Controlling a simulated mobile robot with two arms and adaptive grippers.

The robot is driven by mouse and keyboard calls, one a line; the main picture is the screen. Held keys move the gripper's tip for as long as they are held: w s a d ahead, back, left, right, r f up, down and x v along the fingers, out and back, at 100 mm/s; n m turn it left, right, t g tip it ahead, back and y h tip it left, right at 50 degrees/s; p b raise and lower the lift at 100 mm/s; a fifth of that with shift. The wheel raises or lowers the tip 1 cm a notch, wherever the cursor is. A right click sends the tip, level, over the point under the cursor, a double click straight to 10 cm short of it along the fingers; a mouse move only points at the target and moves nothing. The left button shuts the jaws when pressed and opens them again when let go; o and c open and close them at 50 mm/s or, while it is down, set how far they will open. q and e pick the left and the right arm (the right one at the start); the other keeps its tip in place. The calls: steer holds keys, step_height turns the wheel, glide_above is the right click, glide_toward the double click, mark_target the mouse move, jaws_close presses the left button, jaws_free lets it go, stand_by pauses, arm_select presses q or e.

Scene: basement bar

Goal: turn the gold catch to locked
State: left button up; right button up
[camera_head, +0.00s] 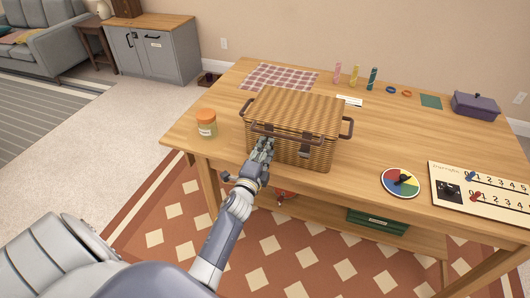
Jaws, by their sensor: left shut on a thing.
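A closed wicker basket (297,106) with brown side handles stands near the front edge of the wooden table. A dark handle runs along the upper part of its front. My left gripper (264,147) is at the basket's front, left of the middle, just below the lid's edge. Its fingers are shut on a small part there, which I take to be the gold catch. The fingers hide the catch, so its angle cannot be told. My right gripper is not in view.
An orange-lidded jar (206,123) stands left of the basket. A coloured spinner disc (401,181) and a number board (484,193) lie to the right. A checked cloth (280,77), several small bottles and a purple box (475,105) are at the back.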

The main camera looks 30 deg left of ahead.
arm_select(q)
steer(key=shift+m+b, duration=0.3)
steer(key=shift+m, duration=0.8)
steer(key=o, duration=1.1)
steer(key=shift+s, duration=0.1)
steer(key=v, duration=1.1)
steer(key=shift+s+d, duration=0.15)
steer(key=shift+s, duration=0.25)
